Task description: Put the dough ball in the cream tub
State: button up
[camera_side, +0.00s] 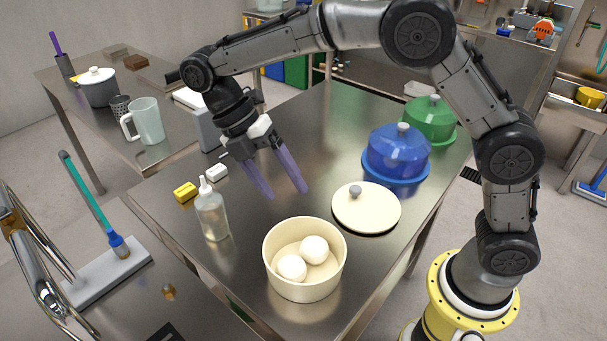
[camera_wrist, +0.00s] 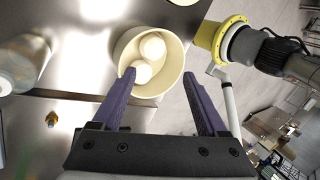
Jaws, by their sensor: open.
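The cream tub (camera_side: 276,279) stands without its lid near the front corner of the steel table. Two white dough balls lie side by side inside it, one on the right (camera_side: 314,249) and one on the left (camera_side: 291,268). The cream lid (camera_side: 366,210) with a grey knob lies flat on the table behind and right of the tub. My gripper (camera_side: 288,194) is open, its purple fingers apart and empty above the table, behind the tub. In the wrist view the tub (camera_wrist: 176,82) with both balls (camera_wrist: 152,47) shows beyond the fingertips (camera_wrist: 160,74).
A clear bottle (camera_side: 212,215) stands left of the tub, near a yellow block (camera_side: 185,192) and a white block (camera_side: 217,172). Blue (camera_side: 397,152) and green (camera_side: 431,121) domed covers stand at the back right. The table middle is clear.

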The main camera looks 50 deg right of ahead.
jog(key=s+d+r+m+t+y, duration=0.2)
jog(key=s+d+r+m+t, duration=0.55)
jog(key=s+d+m, duration=0.5)
jog(key=s+d+f+m+t, duration=0.2)
jog(key=s+m, duration=0.4)
jog(key=m, duration=0.4)
jog(key=shift+d+f+t, duration=0.15)
jog(key=shift+f+t, duration=0.1)
jog(key=shift+t, duration=0.5)
